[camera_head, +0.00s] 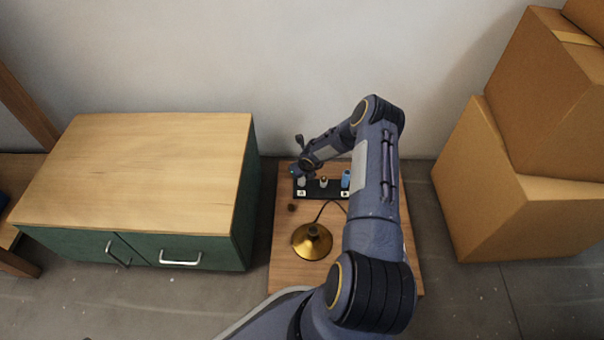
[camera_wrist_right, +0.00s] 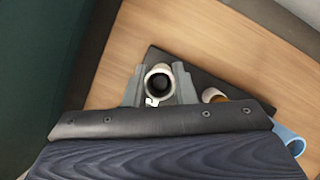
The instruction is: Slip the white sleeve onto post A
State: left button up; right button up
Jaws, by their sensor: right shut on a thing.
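The white sleeve (camera_wrist_right: 159,69) is between the two fingers of my right gripper (camera_wrist_right: 160,84) in the right wrist view, with its round open end facing the camera. The inside of the sleeve looks dark, so I cannot tell whether a post stands in it. In the head view my right gripper (camera_head: 300,172) is at the left end of a black board (camera_head: 323,195), with a small part of the sleeve (camera_head: 301,182) below it. A white tag (camera_head: 301,193) is in front of it; its letter is too small to read. My left gripper is not in view.
A short pale post with a brown top (camera_head: 324,182) stands mid-board, and a blue sleeve (camera_head: 346,180) stands at the right end. A brass lamp base (camera_head: 312,241) with a dark cord sits in front on the wooden table (camera_head: 284,262). A green cabinet (camera_head: 215,222) is close at left; boxes (camera_head: 522,215) are at right.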

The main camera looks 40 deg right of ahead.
jog(key=shift+f, duration=0.1)
dwell(0.5)
jog(key=o, duration=1)
jog(key=p+v, duration=0.3)
jog(key=v, duration=0.4)
jog(key=shift+s+r, duration=0.15)
jog(key=shift+r, duration=0.2)
